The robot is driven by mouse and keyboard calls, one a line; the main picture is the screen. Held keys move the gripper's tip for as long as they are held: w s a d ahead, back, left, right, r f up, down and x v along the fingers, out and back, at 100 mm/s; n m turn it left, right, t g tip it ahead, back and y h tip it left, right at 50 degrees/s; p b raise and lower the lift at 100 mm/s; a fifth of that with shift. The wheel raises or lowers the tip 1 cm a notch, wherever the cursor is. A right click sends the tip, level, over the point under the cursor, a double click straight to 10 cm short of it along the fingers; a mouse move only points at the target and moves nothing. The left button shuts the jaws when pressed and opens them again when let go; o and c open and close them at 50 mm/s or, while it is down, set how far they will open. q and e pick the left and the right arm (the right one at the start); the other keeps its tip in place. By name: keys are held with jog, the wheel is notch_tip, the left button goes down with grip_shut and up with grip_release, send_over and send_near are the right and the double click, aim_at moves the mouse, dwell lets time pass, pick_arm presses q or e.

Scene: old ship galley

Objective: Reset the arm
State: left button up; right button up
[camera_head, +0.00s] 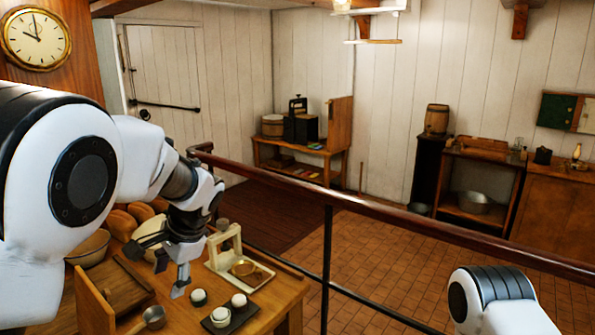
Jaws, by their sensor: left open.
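My left arm (120,160) comes in from the left, bent down at the wrist. My left gripper (170,277) is open and points down above the wooden table (287,297). Nothing shows between its fingers. My right arm (495,300) shows only as a white and black link at the bottom right. Its gripper is out of view.
A dark tray (240,318) with small white-topped pieces, a ladle (152,317), a bowl (90,248) and bread loaves (120,222) crowd the table. A dark railing (400,224) runs beyond it. Open tiled floor (385,265) lies behind the railing.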

pick_arm(q)
jog(key=s+a+f+g+h+b, duration=0.1)
jog(key=s+f+g+b, duration=0.1)
jog(key=s+f, duration=0.65)
jog(key=s+a+f+g+b, duration=0.1)
jog(key=s+f+g, duration=0.15)
jog(key=f, duration=1.05)
jog(key=s+a+f+g+h+b, duration=0.1)
jog(key=s+f+g+b, duration=0.1)
jog(key=s+f, duration=0.65)
jog(key=s+d+f+n+h+b, duration=0.25)
jog(key=s+f+n, duration=0.35)
jog(key=s+f, duration=1.2)
jog(key=w+t, duration=0.1)
jog(key=w+r+n+t, duration=0.1)
jog(key=w+t, duration=0.1)
jog(key=w+n+t, duration=0.1)
jog(key=t, duration=0.1)
jog(key=shift+w+a+r+t+h, duration=0.25)
jog(key=shift+w+a+r, duration=0.1)
jog(key=shift+r, duration=0.05)
